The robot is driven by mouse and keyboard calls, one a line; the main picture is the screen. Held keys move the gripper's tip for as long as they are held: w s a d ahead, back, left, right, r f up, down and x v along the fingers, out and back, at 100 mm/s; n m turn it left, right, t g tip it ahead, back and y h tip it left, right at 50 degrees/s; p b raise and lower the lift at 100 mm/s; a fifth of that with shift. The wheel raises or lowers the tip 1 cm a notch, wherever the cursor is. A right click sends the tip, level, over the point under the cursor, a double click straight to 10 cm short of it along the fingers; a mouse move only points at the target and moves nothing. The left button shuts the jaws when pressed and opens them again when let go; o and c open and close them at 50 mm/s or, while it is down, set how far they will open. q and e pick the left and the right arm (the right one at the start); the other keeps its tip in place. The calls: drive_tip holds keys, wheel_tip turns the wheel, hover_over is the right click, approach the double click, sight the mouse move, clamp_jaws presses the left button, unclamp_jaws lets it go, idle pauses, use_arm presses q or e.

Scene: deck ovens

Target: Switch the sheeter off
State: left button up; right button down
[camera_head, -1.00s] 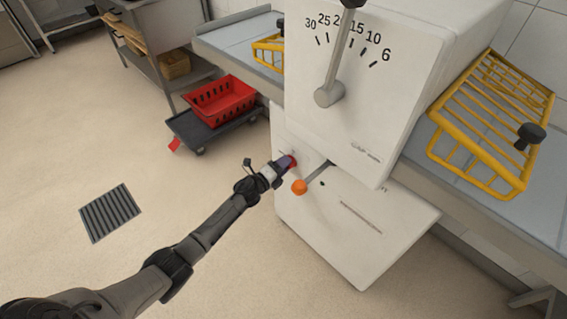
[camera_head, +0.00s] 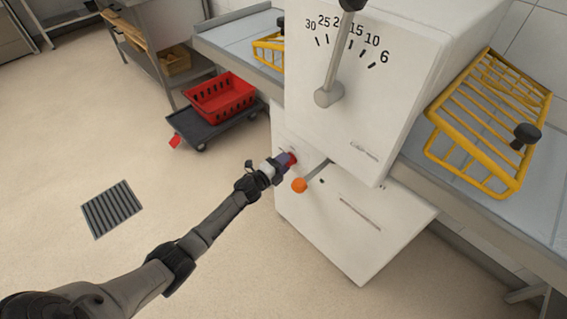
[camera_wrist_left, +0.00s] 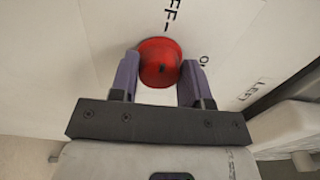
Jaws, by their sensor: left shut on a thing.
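The sheeter (camera_head: 350,110) is a white machine with a number scale from 30 to 6 and a grey lever on its front. A red round knob (camera_wrist_left: 159,62) sits on its lower panel, with "OFF" lettering above it in the left wrist view. My left gripper (camera_head: 287,161) is at this knob, its two purple fingers on either side; in the left wrist view the gripper (camera_wrist_left: 160,80) is shut on the knob. In the head view the fingers mostly hide the knob. My right gripper is not in view.
An orange-ended lever (camera_head: 299,186) sticks out just right of my left gripper. Yellow wire guards (camera_head: 490,120) flank the sheeter. A red basket (camera_head: 219,97) stands on a dark dolly (camera_head: 212,127) at the left. The floor around the drain grate (camera_head: 111,209) is clear.

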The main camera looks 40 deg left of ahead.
use_arm(q)
drive_tip(key=o, duration=0.9)
drive_tip(key=shift+s, duration=0.15)
drive_tip(key=s+a+p, duration=0.1)
drive_tip(key=s+p, duration=0.4)
drive_tip(key=s, duration=0.8)
drive_tip(key=shift+s+a, duration=0.25)
